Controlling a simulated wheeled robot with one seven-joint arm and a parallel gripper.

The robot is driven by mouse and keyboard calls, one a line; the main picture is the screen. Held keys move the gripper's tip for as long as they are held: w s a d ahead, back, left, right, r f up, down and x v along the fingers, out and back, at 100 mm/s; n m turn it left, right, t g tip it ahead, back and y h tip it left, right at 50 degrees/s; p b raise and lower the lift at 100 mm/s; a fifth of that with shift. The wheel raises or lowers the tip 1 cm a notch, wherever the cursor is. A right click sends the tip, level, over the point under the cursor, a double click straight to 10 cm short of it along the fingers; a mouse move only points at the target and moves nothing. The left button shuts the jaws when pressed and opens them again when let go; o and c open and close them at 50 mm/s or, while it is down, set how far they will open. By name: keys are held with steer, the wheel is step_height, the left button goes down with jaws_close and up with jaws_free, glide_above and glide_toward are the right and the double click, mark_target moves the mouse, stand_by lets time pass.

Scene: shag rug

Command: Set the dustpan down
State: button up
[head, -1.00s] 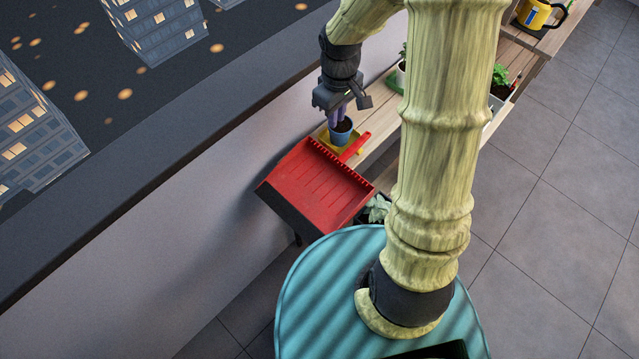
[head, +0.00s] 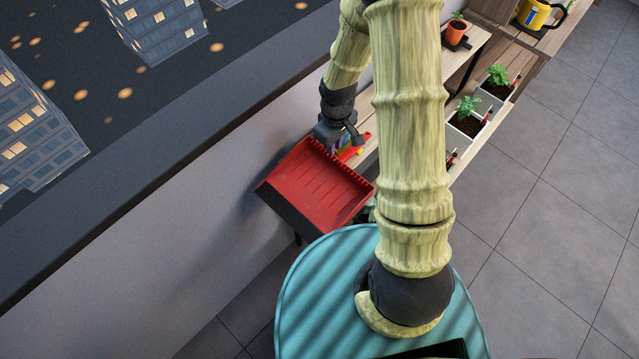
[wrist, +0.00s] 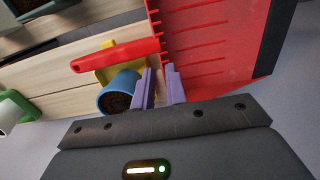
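The red dustpan (head: 318,187) sits at the near end of the wooden bench, its pan jutting out beyond the bench end in the head view. Its red handle (wrist: 118,55) reaches back over a yellow saucer (wrist: 122,65) in the wrist view. My gripper (wrist: 160,78) is above the dustpan, by the back edge of the pan where the handle joins. Its purple fingers are a little apart, with nothing seen held between them, and they are off the handle. In the head view my gripper (head: 338,148) hides part of the handle.
A blue pot of soil (wrist: 118,92) stands right beside the fingers. A green-and-white pot (wrist: 12,110) is farther along the bench. White planters (head: 466,124) with seedlings stand to the right, and an orange pot (head: 456,32) is at the back. The wall runs along the left.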

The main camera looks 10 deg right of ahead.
mark_target(332, 163)
steer(key=shift+f, duration=0.35)
step_height(332, 163, down, 4)
steer(key=shift+a+f+p, duration=0.15)
steer(key=shift+p, duration=0.4)
steer(key=shift+w+f, duration=0.2)
steer(key=shift+f, duration=0.25)
steer(key=shift+s, duration=0.1)
steer(key=shift+c, duration=0.2)
steer(key=shift+s, duration=0.1)
jaws_close()
